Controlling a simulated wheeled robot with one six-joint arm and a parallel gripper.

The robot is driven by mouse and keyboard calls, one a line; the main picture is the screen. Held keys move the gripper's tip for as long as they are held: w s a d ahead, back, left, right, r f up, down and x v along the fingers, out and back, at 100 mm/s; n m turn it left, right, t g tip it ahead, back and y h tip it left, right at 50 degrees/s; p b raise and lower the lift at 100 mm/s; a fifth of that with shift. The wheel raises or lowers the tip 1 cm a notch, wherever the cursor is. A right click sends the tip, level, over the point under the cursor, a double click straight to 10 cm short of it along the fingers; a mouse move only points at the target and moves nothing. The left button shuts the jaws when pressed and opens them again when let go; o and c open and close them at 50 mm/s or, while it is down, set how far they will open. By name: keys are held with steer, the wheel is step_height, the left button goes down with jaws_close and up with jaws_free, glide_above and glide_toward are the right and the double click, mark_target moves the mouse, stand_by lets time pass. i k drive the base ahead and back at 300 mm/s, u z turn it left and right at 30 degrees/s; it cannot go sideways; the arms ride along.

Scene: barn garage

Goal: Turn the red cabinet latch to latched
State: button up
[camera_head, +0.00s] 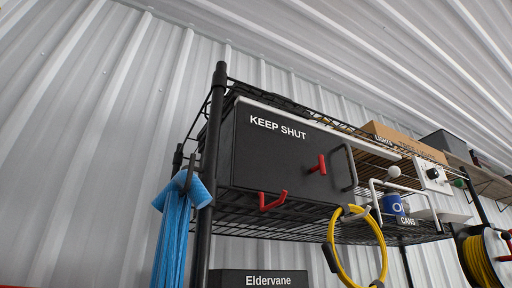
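A dark cabinet (262,160) marked "KEEP SHUT" sits on a black wire shelf, seen from below. Its front panel looks closed. A small red latch (319,165) sticks out near the right side of the panel, just left of a dark bar handle (349,168). The latch's lever looks roughly upright with a slight tilt; its exact turn is hard to tell at this size. A second red piece, a hook shape (272,202), is at the cabinet's lower front edge. My gripper is not in view.
A coiled yellow cable (335,256) hangs below the cabinet's right end. Blue strands (174,235) hang beside the black post (207,150) at left. A white wire rack (403,187) with a blue mug (394,205) stands right. Space before the panel looks clear.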

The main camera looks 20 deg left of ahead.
mark_target(321, 166)
steer(key=u, duration=0.4)
steer(key=k, duration=0.9)
steer(key=u, duration=0.4)
steer(key=i, duration=0.85)
steer(key=z, duration=0.2)
